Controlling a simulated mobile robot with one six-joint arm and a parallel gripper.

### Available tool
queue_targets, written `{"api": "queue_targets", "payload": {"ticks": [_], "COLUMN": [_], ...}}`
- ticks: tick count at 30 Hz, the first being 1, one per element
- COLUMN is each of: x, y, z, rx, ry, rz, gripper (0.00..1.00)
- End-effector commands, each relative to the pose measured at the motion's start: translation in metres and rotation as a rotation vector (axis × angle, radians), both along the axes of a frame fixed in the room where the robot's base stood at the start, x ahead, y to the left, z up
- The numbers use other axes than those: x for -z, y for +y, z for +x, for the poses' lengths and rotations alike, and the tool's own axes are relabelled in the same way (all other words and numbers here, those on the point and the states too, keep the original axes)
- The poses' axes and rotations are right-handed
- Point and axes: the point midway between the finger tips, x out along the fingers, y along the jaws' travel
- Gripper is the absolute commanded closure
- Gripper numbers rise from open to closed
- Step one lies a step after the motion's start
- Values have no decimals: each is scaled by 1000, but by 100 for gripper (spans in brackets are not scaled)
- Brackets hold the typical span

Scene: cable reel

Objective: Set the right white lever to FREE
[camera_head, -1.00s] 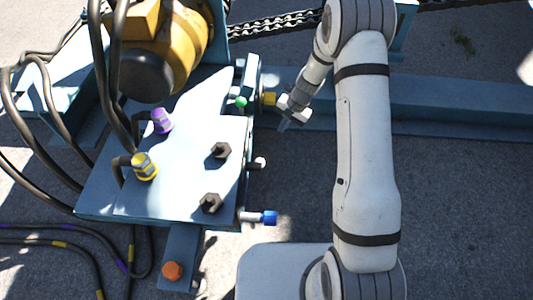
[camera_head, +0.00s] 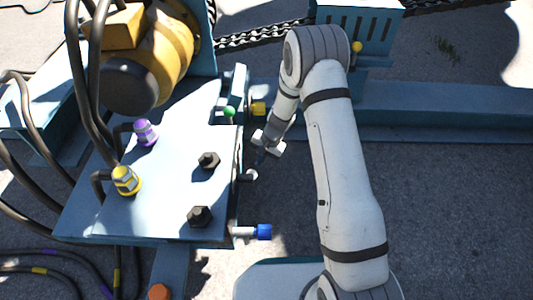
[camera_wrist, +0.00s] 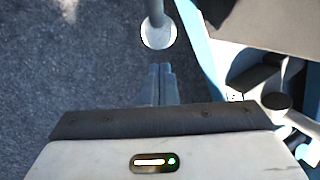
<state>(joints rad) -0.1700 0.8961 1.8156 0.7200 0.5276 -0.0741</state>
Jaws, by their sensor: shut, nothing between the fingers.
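The white lever (camera_head: 250,175) sticks out from the right side of the blue block and ends in a round white knob. In the wrist view its white knob (camera_wrist: 159,35) and grey rod are at top centre. My gripper (camera_head: 257,164) is beside the knob in the head view. In the wrist view my gripper (camera_wrist: 161,72) is shut and empty, its fingertips just below the knob in the picture. I cannot tell whether they touch it. No FREE marking is readable.
A blue-tipped lever (camera_head: 264,232), a yellow knob (camera_head: 258,108) and a green knob (camera_head: 229,112) are nearby on the block (camera_head: 180,215). Dark bolts and hose fittings stand on its top. Open ground lies to the right of the block.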

Motion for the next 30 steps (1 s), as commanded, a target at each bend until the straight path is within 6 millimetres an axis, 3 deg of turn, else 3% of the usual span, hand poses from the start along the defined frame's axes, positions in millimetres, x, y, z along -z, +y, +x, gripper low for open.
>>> {"api": "queue_targets", "payload": {"ticks": [6,20,30], "x": [9,8,13], "y": [7,7,6], "z": [-11,-11,-13], "rx": [1,0,3], "ry": [1,13,116], "rz": [0,1,5], "gripper": [100,100,100]}}
